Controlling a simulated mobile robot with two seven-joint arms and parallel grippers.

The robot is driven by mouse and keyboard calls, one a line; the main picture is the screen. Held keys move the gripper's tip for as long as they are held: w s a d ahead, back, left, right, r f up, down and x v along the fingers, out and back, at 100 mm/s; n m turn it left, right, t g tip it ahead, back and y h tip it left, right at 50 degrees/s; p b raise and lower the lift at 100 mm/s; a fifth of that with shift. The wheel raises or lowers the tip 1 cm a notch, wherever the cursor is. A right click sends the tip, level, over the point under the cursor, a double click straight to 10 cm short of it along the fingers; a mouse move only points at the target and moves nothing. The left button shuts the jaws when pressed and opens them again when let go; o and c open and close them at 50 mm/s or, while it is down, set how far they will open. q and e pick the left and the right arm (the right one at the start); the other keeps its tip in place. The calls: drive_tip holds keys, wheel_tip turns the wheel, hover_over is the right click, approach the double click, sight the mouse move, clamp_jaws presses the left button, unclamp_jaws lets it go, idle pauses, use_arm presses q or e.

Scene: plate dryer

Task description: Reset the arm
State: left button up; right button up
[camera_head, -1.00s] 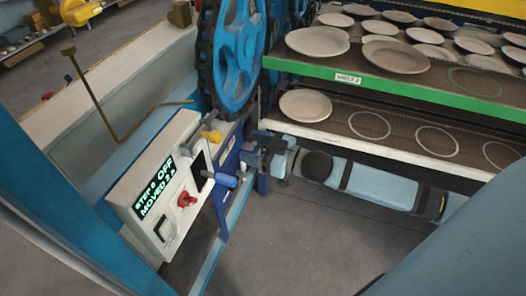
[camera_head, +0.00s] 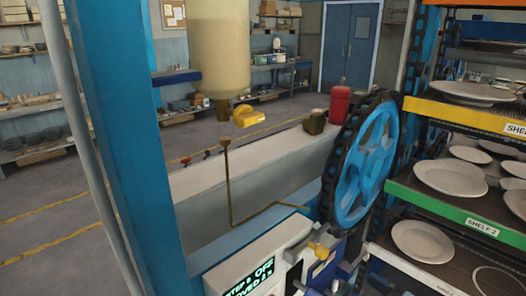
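The task names no object apart from the arm. Neither of my grippers can be made out in the camera_head view. The lower part of the box is outside the picture.
A blue spoked wheel (camera_head: 366,168) stands beside the plate rack at right. Its green-edged shelf (camera_head: 455,218) holds pale plates (camera_head: 451,178). A blue post (camera_head: 128,140) rises at left. A bent brown rod (camera_head: 228,185) stands before a pale ledge (camera_head: 260,165).

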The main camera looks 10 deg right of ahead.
drive_tip(key=s+a+f+m+g+h+p, duration=0.1)
drive_tip(key=s+a+f+m+g+h, duration=0.1)
drive_tip(key=s+f, duration=0.6)
drive_tip(key=s+a+f+m+g+h+p, duration=0.2)
drive_tip(key=s+a+f+m+h, duration=0.1)
drive_tip(key=s+f, duration=0.4)
wheel_tip(320, 180, down, 3)
drive_tip(key=shift+s+a+f+h, duration=0.1)
drive_tip(key=shift+s+a+h, duration=0.4)
drive_tip(key=shift+a, duration=0.75)
drive_tip(key=shift+w, duration=0.1)
